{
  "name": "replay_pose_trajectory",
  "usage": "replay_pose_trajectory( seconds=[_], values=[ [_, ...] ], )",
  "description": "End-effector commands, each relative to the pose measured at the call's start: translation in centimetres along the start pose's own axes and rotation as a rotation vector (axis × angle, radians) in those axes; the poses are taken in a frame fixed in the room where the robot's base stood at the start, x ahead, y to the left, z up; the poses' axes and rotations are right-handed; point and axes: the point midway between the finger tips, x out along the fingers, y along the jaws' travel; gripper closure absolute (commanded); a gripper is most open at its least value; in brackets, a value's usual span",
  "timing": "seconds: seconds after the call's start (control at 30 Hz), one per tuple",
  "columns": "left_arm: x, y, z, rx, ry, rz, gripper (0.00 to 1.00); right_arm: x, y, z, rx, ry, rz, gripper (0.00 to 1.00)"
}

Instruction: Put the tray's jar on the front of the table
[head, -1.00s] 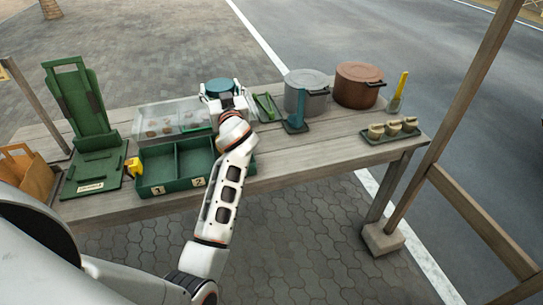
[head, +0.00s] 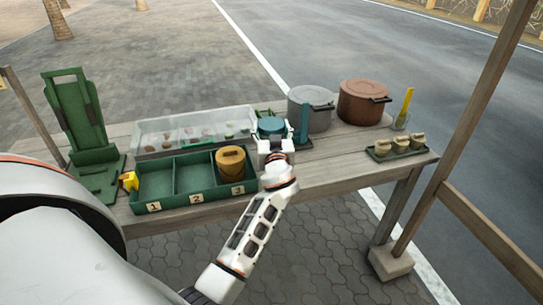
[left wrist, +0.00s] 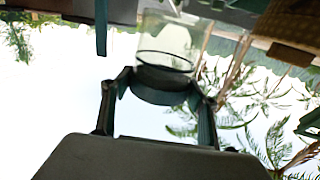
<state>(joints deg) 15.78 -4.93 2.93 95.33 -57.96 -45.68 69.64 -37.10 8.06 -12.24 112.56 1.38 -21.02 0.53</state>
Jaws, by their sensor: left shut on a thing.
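A clear glass jar (left wrist: 165,45) with a dark teal lid hangs from my left gripper in the left wrist view. The left gripper (left wrist: 160,92) is shut around the lid, one finger on each side. In the head view the teal lid (head: 271,125) shows above the gripper (head: 272,143), to the right of the green divided tray (head: 174,203). The jar's body is hidden there, and I cannot tell its height above the table (head: 335,165). My right gripper is in neither view.
A yellow-brown pot (head: 230,163) stands in compartment 3; compartments 1 and 2 look empty. A clear box (head: 160,142) lies behind. A blue upright piece (head: 304,122), grey pot (head: 311,112) and brown pot (head: 362,103) stand near the jar. A small tray holds beige cups (head: 401,145) at right.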

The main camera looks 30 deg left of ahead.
Motion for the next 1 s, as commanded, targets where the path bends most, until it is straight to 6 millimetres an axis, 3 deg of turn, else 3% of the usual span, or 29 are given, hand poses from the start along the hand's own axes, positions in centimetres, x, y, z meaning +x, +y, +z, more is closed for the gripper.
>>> replay_pose_trajectory(
  seconds=[0.03, 0.2, 0.43, 0.63, 1.0],
  values=[
    [0.0, 0.0, 1.6, 0.006, -0.003, 0.002, 0.69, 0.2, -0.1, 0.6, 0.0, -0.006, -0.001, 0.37],
    [0.0, 0.0, 4.6, 0.004, 0.0, 0.001, 0.69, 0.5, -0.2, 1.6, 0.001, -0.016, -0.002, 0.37],
    [0.0, 0.0, 6.3, 0.001, -0.001, 0.001, 0.69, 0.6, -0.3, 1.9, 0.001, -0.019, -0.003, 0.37],
    [0.0, 0.0, 9.2, 0.003, -0.001, 0.001, 0.69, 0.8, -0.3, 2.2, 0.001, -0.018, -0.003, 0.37],
    [0.0, 0.0, 9.9, -0.001, 0.001, 0.0, 0.69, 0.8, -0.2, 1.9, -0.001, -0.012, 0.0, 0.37]
  ],
)
